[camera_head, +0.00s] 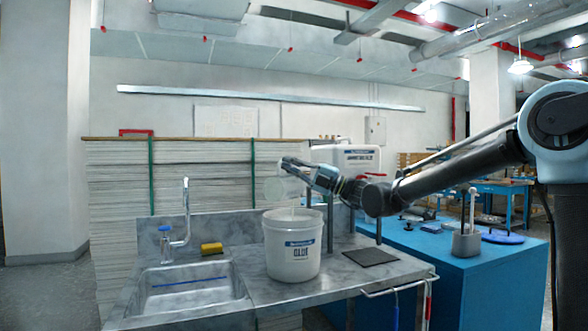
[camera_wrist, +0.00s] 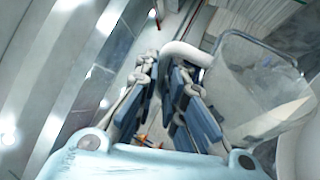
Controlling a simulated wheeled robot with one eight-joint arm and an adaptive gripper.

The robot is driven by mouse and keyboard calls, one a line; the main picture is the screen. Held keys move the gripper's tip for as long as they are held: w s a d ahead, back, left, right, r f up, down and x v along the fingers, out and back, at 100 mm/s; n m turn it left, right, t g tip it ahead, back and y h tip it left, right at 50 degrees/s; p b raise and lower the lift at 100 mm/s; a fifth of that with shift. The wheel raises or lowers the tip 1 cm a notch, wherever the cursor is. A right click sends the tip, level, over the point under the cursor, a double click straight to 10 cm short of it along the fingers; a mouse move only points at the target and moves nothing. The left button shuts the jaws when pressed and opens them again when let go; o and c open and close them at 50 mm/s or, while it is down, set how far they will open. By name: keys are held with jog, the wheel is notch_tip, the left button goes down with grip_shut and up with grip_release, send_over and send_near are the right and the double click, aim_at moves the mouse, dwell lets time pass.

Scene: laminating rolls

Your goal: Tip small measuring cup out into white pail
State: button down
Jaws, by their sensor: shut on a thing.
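The small measuring cup (camera_head: 275,189) is clear and see-through. In the head view it hangs tilted above the left part of the white pail's mouth, apart from the rim. The white pail (camera_head: 293,262) stands upright on the counter with a blue label. My gripper (camera_head: 290,164) is shut on the cup's handle. In the wrist view my gripper's fingers (camera_wrist: 168,75) close around the pale handle, and the cup (camera_wrist: 262,85) shows to their right. A faint pale streak shows below the cup at the pail's mouth. How much the cup holds cannot be told.
A steel sink (camera_head: 185,285) with a tap (camera_head: 184,215) is left of the pail. A yellow sponge (camera_head: 211,248) lies behind it. A dark flat mat (camera_head: 370,257) lies right of the pail. A large white container (camera_head: 350,158) stands behind my arm.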

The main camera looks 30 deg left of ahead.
jog(key=shift+w+r+m+t+y, duration=0.25)
jog(key=shift+w+m+t+y, duration=0.15)
jog(key=shift+w+m+t, duration=0.55)
jog(key=shift+m+g, duration=0.25)
dwell(0.5)
jog(key=shift+w+r+m+t+y, duration=0.15)
jog(key=shift+w+m+t+y, duration=0.25)
jog(key=shift+w+m+t, duration=0.7)
jog(key=shift+s+m+g, duration=0.1)
jog(key=shift+m+g, duration=0.2)
jog(key=shift+s, duration=0.15)
dwell(2.2)
jog(key=shift+s+r+n+g+h, duration=0.2)
jog(key=shift+s+n+g+h, duration=0.15)
jog(key=shift+s+n+g, duration=0.65)
jog(key=shift+s+r+n+g+h, duration=0.2)
jog(key=shift+s+n+g+h, duration=0.3)
jog(key=shift+n, duration=0.9)
jog(key=shift+s, duration=0.2)
jog(key=shift+s+f+n+g+h, duration=0.35)
jog(key=shift+s+n, duration=0.4)
jog(key=shift+n, duration=0.25)
jog(key=shift+s+f+n+g+h, duration=0.35)
jog(key=shift+s+n, duration=0.35)
jog(key=shift+n, duration=0.3)
